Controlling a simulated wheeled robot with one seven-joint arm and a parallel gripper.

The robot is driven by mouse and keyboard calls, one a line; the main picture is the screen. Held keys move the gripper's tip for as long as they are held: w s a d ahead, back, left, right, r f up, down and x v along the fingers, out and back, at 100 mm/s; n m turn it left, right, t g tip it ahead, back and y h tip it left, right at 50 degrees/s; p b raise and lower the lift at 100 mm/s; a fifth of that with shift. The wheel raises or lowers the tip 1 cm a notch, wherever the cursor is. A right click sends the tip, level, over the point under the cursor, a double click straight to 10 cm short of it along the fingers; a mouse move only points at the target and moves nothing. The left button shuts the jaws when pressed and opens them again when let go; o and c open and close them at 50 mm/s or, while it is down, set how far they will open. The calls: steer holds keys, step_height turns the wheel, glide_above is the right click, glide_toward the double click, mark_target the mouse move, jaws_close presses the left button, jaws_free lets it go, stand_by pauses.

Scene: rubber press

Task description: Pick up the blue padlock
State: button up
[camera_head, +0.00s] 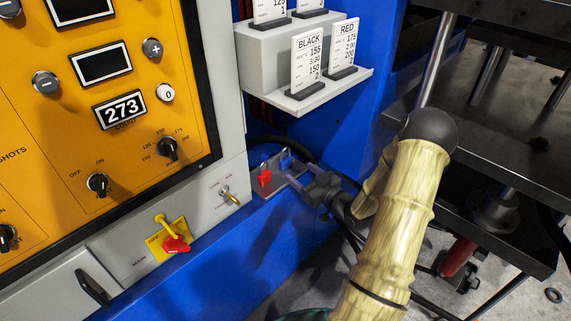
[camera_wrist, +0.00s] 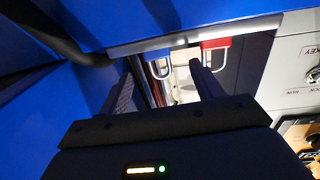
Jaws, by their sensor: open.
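The blue padlock (camera_head: 286,160) stands at the back of a small grey tray on the blue ledge. In the wrist view its blue body (camera_wrist: 154,53) and metal shackle show just beyond the fingertips, roughly between them. My gripper (camera_head: 300,180) is open, close to the padlock from the right and front; it also shows in the wrist view (camera_wrist: 162,76) with a finger on each side and nothing held. I cannot tell whether a finger touches the padlock. The red padlock (camera_head: 264,178) stands to its left on the tray, and in the wrist view (camera_wrist: 214,44) it is to the right.
The grey tray (camera_head: 294,184) sits against the control cabinet's side. A card shelf (camera_head: 310,103) overhangs above. The black press (camera_head: 500,130) stands at right.

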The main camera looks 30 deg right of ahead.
mark_target(288, 161)
steer(key=x, duration=0.4)
steer(key=shift+w+a+b, duration=0.1)
steer(key=shift+b, duration=0.3)
steer(key=shift+w, duration=0.25)
steer(key=x, duration=0.1)
steer(key=b+x, duration=0.1)
steer(key=x, duration=0.3)
steer(key=shift+w+d+r+b, duration=0.15)
steer(key=shift+d+b, duration=0.1)
steer(key=shift+b, duration=0.05)
steer(key=shift+a, duration=0.1)
steer(key=shift+c, duration=0.3)
steer(key=c, duration=1.1)
